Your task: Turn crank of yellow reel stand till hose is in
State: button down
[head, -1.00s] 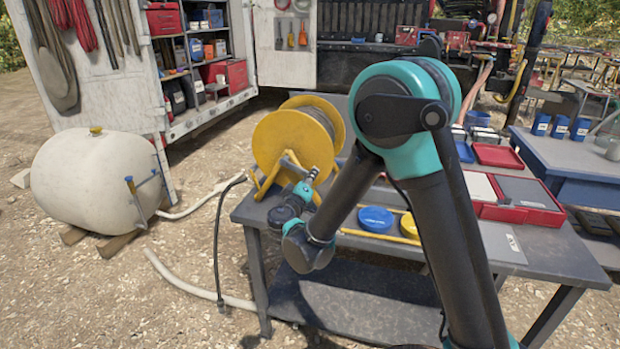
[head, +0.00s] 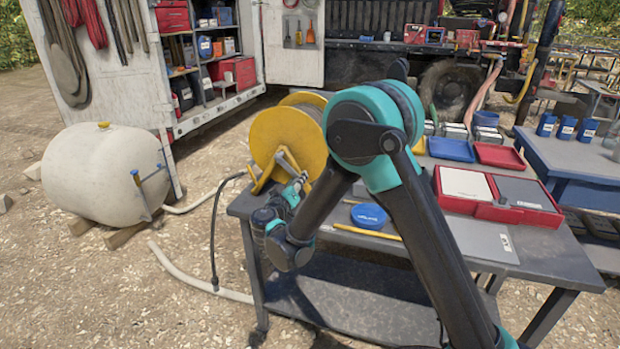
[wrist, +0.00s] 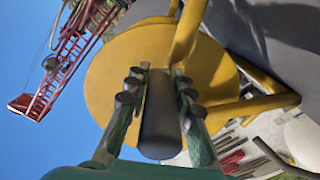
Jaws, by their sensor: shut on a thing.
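The yellow reel stand (head: 262,140) is at the back left corner of the grey table (head: 470,255). In the wrist view its yellow disc (wrist: 108,75) fills the middle. My gripper (head: 302,181) is at the near face of the reel. In the wrist view my gripper (wrist: 158,92) has its fingers on both sides of a dark cylindrical crank handle (wrist: 160,125) and is shut on it. A black hose (head: 214,235) runs from the reel over the table's left edge and hangs down to near the ground. The reel's far side is hidden.
A blue round lid (head: 369,216) and a red case (head: 500,205) lie on the table, right of my gripper. A cream tank (head: 95,175) stands at left. A pale pipe (head: 190,278) lies on the gravel. An open white cabinet (head: 215,60) is behind.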

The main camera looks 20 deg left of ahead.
jog(key=a+m, duration=0.4)
jog(key=m, duration=0.1)
jog(key=a+f+m, duration=0.1)
jog(key=a+m, duration=0.3)
jog(key=m, duration=0.1)
jog(key=a+f+m, duration=0.1)
jog(key=a+m, duration=0.3)
jog(key=m, duration=0.1)
jog(key=a+r+m, duration=0.1)
jog(key=a+r, duration=0.3)
jog(key=r, duration=0.3)
jog(key=shift+a, duration=0.4)
jog(key=shift+w+m, duration=0.15)
jog(key=shift+m, duration=0.15)
